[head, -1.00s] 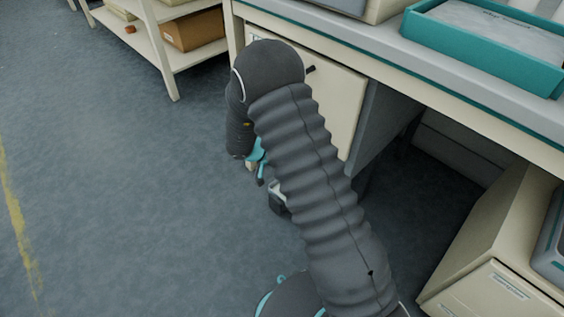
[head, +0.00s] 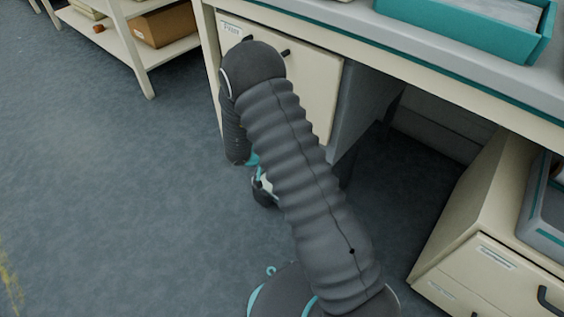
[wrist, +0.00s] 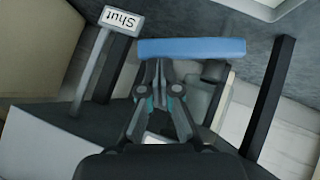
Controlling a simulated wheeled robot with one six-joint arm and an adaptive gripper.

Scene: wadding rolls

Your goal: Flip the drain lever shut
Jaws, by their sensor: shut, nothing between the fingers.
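In the wrist view a blue bar (wrist: 192,49), apparently the lever's handle, lies nearly level across the upper middle. A tilted label reading "Shut" (wrist: 122,20) is on a pale post to its left. My gripper (wrist: 159,66) is shut, with its fingertips together at the bar's lower edge, towards its left end. I cannot tell whether they touch it. In the head view my arm hides most of the gripper, and the lever does not show.
A bench with a cabinet door (head: 315,90) stands behind my arm, with a teal tray (head: 545,45) on top. A drawer unit (head: 470,270) is at the right. A shelf with a cardboard box (head: 165,27) is at the upper left. The left floor is clear.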

